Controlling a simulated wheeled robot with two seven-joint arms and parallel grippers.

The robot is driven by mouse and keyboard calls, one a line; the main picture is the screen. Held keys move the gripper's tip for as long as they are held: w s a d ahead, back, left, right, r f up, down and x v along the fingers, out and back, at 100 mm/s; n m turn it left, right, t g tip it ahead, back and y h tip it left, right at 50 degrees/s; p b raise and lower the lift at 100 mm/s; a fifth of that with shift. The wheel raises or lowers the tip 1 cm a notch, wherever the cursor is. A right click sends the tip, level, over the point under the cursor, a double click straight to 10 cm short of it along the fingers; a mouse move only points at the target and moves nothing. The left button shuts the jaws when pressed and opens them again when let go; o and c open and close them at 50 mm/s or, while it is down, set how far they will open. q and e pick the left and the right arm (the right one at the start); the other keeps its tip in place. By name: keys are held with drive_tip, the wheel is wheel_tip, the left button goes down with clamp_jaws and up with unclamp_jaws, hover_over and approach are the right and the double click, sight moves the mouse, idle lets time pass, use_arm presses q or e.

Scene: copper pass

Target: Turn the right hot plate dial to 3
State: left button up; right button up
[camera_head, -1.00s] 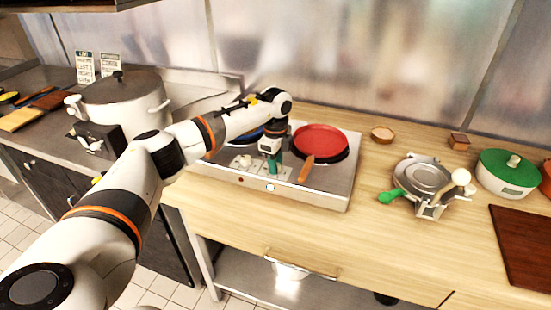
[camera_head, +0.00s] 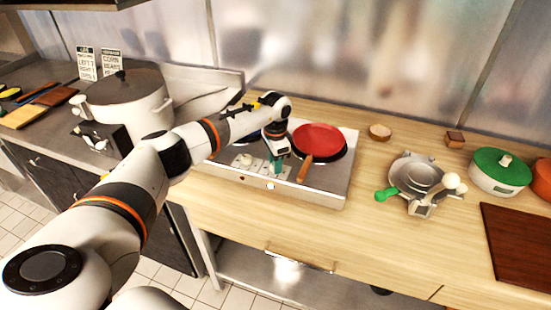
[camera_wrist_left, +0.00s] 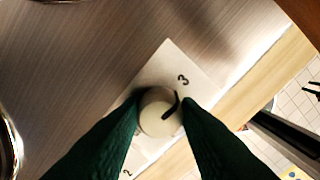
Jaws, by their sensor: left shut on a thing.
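The hot plate (camera_head: 330,190) is a steel two-burner unit on the wooden counter. Its right dial (camera_wrist_left: 157,118) is a round cream knob on a pale label plate, with a dark pointer mark. The mark points roughly towards the printed 3 (camera_wrist_left: 183,80); a 2 (camera_wrist_left: 127,173) shows at the lower left. My left gripper (camera_head: 277,170) reaches down to the hot plate's front. Its green fingers are shut on the right dial, one on each side, in the left wrist view (camera_wrist_left: 160,110). The left dial (camera_head: 245,160) stands to the left. My right gripper is out of view.
A red pan (camera_head: 320,137) sits on the right burner, its wooden handle (camera_head: 304,170) close to the right of my left gripper. A large pot (camera_head: 125,100) stands left. A green-lidded pot (camera_head: 500,170) and a metal press (camera_head: 415,180) stand right.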

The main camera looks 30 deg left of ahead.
use_arm(q)
drive_tip(key=shift+r+n, duration=0.1)
drive_tip(key=shift+n, duration=0.4)
drive_tip(key=o, duration=1)
wheel_tip(320, 180, up, 12)
drive_tip(key=b, duration=0.3)
drive_tip(key=shift+b, duration=0.3)
